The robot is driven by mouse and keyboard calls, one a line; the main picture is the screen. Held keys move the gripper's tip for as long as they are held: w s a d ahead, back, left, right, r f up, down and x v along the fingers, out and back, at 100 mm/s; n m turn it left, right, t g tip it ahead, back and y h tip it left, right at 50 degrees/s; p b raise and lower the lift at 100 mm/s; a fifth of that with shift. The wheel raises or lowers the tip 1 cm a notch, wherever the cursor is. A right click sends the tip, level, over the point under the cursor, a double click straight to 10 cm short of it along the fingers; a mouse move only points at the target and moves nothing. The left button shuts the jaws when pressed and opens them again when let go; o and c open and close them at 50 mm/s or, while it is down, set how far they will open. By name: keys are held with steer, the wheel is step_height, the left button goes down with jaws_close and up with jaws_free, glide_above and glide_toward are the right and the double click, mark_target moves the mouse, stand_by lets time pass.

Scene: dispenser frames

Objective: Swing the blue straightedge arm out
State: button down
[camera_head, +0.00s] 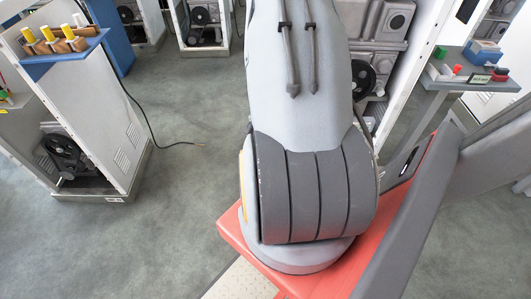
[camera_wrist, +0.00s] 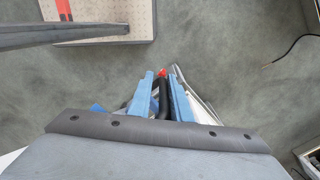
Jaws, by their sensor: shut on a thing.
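In the wrist view my gripper (camera_wrist: 166,86) points away from the camera, its two blue fingers close together. Between them is a black bent handle (camera_wrist: 162,98) with a red tip, and the fingers are shut on it. A small blue piece (camera_wrist: 97,108) shows just left of the fingers. I cannot tell whether it is the straightedge arm, as my gripper's body hides most of what lies there. Pale thin edges show beside the fingers. In the head view my arm fills the middle and my gripper is out of sight.
In the head view a white cabinet (camera_head: 112,140) with yellow-topped items on a blue shelf (camera_head: 32,68) stands at left. A grey side table (camera_head: 472,72) with small coloured things stands at right. A black cable (camera_head: 150,125) lies on the grey floor, which is open at centre left.

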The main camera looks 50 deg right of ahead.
steer(key=shift+w+d+r, duration=0.15)
steer(key=shift+w+d, duration=0.25)
steer(key=c, duration=1.8)
jaws_free()
steer(key=shift+c, duration=0.2)
steer(key=shift+a, duration=0.1)
step_height(320, 180, up, 2)
steer(key=p, duration=0.3)
steer(key=shift+s, duration=0.15)
step_height(320, 180, up, 6)
steer(key=p, duration=0.8)
